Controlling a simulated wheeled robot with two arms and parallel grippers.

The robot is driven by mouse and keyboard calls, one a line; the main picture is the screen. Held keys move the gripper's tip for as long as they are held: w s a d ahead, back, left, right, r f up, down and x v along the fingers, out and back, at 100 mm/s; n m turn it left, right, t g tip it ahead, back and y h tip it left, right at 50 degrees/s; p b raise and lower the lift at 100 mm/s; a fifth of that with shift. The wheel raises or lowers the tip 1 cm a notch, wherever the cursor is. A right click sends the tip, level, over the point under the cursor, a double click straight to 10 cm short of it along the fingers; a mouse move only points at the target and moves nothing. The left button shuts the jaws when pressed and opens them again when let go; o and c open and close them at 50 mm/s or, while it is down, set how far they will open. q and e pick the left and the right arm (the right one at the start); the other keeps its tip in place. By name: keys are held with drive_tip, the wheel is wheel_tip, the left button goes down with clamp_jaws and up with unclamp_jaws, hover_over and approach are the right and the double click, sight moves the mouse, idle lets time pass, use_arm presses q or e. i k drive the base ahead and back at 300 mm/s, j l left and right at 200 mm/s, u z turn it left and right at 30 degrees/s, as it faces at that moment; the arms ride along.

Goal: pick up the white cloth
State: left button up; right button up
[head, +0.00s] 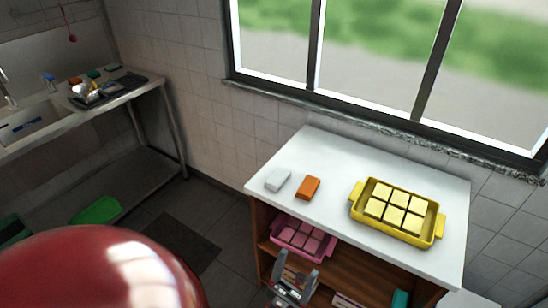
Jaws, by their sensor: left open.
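The white cloth (277,180) is a small, pale, folded-looking block. It lies flat on the left part of the white cabinet top, close to the left edge. My left gripper (296,282) is at the bottom middle of the head view, in front of the cabinet's open shelves. It is open, with its two grey fingers apart and nothing seen between them. It is lower in the picture than the cloth and apart from it. My right gripper is not in view.
An orange block (308,188) lies just right of the cloth. A yellow tray (437,229) with several pale squares stands further right. A pink tray (275,240) sits on the shelf below. A metal sink counter (130,90) is at the left. The cabinet top's back is clear.

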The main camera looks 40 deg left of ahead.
sight(280, 176)
drive_tip(key=u, duration=1.05)
